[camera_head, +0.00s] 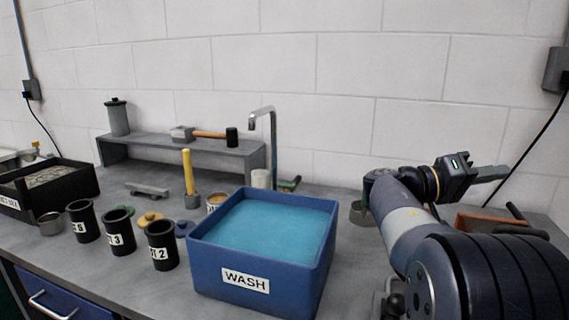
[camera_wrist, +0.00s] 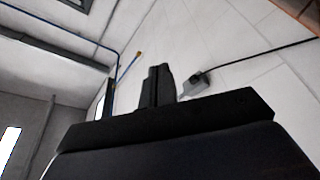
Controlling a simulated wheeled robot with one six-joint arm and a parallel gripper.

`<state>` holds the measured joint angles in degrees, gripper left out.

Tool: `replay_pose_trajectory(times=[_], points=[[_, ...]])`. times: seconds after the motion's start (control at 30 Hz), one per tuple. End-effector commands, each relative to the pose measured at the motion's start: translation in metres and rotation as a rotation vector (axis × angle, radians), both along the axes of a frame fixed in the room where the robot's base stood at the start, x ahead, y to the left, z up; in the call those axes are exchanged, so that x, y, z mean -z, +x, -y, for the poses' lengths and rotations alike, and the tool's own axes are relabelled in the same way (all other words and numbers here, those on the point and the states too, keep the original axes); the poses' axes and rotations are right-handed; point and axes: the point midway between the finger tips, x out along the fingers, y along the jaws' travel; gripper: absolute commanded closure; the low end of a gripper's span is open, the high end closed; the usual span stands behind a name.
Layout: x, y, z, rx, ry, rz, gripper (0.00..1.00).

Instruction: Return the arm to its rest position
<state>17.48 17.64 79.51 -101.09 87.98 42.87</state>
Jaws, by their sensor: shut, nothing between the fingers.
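My arm rises at the right of the head view, over the right part of the bench. My gripper (camera_head: 492,178) is held above the bench and points right, clear of every object. It is shut and empty. In the wrist view the closed fingers of my gripper (camera_wrist: 157,85) stand together as one dark shape in front of the wall and ceiling. Nothing is held between them.
A blue WASH tub (camera_head: 262,275) full of blue liquid stands left of my arm. Black labelled cups (camera_head: 162,246) stand left of it. A grey shelf (camera_head: 180,144) carries a mallet (camera_head: 215,135). A reddish-brown tray (camera_head: 490,223) lies below my gripper. The air around my gripper is clear.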

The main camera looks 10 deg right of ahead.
Motion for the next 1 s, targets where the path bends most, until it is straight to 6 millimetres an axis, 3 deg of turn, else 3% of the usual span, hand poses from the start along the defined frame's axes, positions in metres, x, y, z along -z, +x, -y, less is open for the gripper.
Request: replay_pose_trajectory(times=[1.0], points=[[-0.012, 0.032, 0.018, 0.001, 0.157, -0.286, 1.00]])
